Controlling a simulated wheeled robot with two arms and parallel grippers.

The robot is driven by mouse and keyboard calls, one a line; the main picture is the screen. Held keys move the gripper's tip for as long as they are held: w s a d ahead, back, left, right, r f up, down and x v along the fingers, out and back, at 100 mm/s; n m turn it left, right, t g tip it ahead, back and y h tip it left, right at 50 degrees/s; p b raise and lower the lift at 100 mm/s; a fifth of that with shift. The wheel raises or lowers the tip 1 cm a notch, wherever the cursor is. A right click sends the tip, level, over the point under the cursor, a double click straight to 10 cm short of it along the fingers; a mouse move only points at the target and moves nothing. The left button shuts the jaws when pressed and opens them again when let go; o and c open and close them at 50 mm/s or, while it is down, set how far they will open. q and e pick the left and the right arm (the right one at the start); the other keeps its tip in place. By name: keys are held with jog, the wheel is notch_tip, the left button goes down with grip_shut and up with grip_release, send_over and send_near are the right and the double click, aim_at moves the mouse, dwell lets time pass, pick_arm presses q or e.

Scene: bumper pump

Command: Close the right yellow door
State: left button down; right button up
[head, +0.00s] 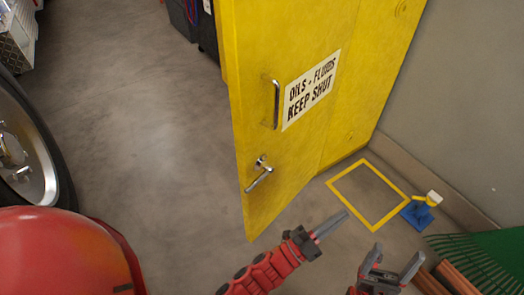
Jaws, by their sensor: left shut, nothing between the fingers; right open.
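The yellow door (300,145) has a white sign (312,90) reading "OILS - FLUIDS KEEP SHUT". It has an upright bar handle (276,104) and a lever handle (260,176). The door stands out at an angle, with its lower corner over the floor. A yellow panel (378,60) continues to its right; the hinge line is not clear. My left gripper (346,214) is shut and empty, in front of the door's lower right part and apart from the handles. My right gripper (395,258) is open and empty, lower and further right.
A yellow floor square (372,226) lies right of the door, beside a blue object (416,214) near the grey wall (470,110). A green rake-like thing (485,260) is at the lower right. A wheel (25,150) stands at left. The floor (140,110) between is clear.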

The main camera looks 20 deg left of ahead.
pick_arm(q)
notch_tip(320, 180, down, 5)
jog(key=w+d+m+g+y, duration=0.1)
jog(key=d+m+g+y, duration=0.1)
jog(key=d+y, duration=0.15)
jog(key=n+t+y+p, duration=0.2)
jog(key=n+y+p, duration=0.35)
jog(key=y, duration=1.35)
send_near(261, 143)
jog(key=w+b, duration=0.1)
jog(key=w, duration=0.3)
jog(key=shift+w+a+r+h, duration=0.25)
jog(key=shift+w+a, duration=0.15)
jog(key=shift+a, duration=0.3)
jog(key=shift+w+a, duration=0.25)
jog(key=shift+a, duration=0.25)
